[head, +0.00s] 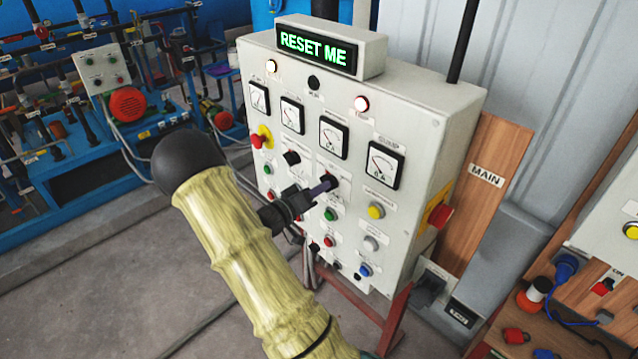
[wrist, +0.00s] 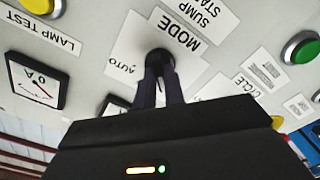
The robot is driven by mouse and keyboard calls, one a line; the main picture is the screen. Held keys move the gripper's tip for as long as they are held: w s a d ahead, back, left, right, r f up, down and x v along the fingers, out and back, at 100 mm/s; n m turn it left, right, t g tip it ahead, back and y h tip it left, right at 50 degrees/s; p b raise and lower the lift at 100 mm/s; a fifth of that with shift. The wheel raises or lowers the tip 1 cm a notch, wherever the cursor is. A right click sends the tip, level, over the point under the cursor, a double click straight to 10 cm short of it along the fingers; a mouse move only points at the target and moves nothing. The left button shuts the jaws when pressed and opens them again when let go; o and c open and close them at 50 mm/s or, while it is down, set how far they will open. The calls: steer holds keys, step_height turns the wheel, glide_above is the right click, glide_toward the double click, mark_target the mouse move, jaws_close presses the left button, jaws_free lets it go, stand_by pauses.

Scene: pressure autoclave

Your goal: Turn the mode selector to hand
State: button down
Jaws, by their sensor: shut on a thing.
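The mode selector is a small black knob (wrist: 158,56) on a white plate marked MODE and AUTO in the wrist view. My gripper (wrist: 158,78) is shut on this knob, its two dark fingers close on either side. The fingers hide much of the knob, so its pointer direction cannot be told. The hand position is not readable in either view. In the head view my gripper (head: 321,188) reaches the middle of the grey control panel (head: 418,98), and the knob (head: 332,181) shows just past its fingertips.
Another black selector (head: 291,158) sits up and left of my gripper. Buttons surround it, including a green one (head: 330,214) and a yellow one (head: 376,210). Gauges (head: 333,138) run above. A lit sign (head: 318,47) reads RESET ME. A red emergency button (head: 440,215) is on the side.

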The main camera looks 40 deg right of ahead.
steer(key=shift+n, duration=0.6)
steer(key=c, duration=1.5)
jaws_free()
steer(key=shift+w, duration=0.2)
steer(key=a+b, duration=0.2)
steer(key=a, duration=0.3)
steer(key=s+a+b, duration=0.1)
steer(key=a+b, duration=0.1)
steer(key=a, duration=0.4)
steer(key=a+b, duration=0.2)
steer(key=a, duration=0.4)
steer(key=shift+s+a, duration=0.2)
steer(key=shift+s, duration=0.05)
steer(key=shift+f, duration=0.1)
